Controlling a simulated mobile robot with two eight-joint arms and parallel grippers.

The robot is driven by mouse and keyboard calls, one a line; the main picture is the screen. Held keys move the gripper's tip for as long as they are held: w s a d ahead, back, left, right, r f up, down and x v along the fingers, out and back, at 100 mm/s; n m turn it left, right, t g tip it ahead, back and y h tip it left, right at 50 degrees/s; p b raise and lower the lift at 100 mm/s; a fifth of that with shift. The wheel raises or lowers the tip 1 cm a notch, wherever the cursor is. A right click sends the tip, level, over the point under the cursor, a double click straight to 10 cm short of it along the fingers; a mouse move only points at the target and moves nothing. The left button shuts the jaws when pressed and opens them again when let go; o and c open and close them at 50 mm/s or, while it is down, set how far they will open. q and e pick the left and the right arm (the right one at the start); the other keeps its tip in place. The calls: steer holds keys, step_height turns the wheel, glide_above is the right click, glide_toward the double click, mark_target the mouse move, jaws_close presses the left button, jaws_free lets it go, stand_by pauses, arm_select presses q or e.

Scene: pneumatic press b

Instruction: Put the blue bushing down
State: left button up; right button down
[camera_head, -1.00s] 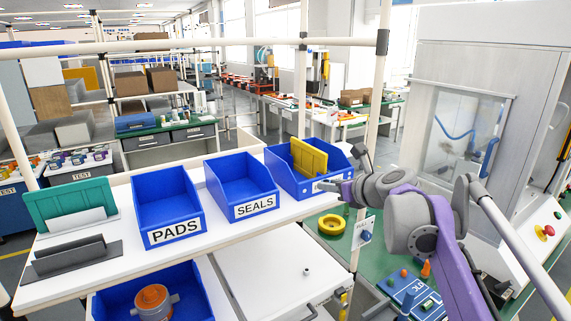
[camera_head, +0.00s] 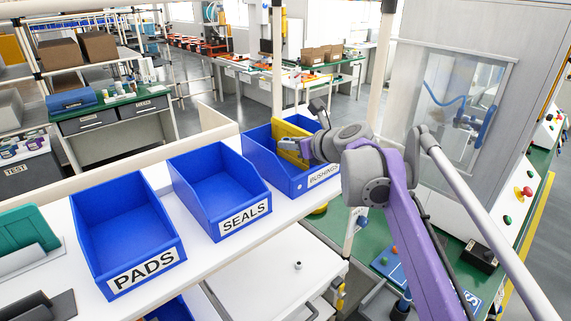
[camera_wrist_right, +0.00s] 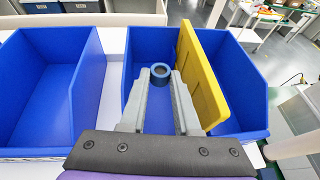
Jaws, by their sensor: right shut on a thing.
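The blue bushing (camera_wrist_right: 160,70), a short ring with a dark hole, shows in the right wrist view between the fingertips of my right gripper (camera_wrist_right: 159,82). The gripper is shut on it. In the head view my right gripper (camera_head: 288,147) reaches into the blue bin labelled BUSHINGS (camera_head: 263,167) from the right. A yellow divider (camera_wrist_right: 203,77) splits this bin. The bushing is on the left side of the divider in the wrist view, over the wide compartment; I cannot tell whether it touches the floor. My left gripper is not in view.
Blue bins labelled SEALS (camera_head: 196,207) and PADS (camera_head: 105,250) stand to the left on the white shelf (camera_head: 200,262). The bin walls and divider stand close around my gripper. A pale post (camera_head: 377,70) rises behind my right arm. The press cabinet (camera_head: 400,110) is at the right.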

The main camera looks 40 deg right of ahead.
step_height(320, 180, down, 6)
steer(key=shift+w+r, duration=0.1)
stand_by(0.4)
steer(key=shift+f+b, duration=0.35)
steer(key=shift+f, duration=0.3)
steer(key=c, duration=0.9)
jaws_free()
steer(key=shift+a, duration=0.15)
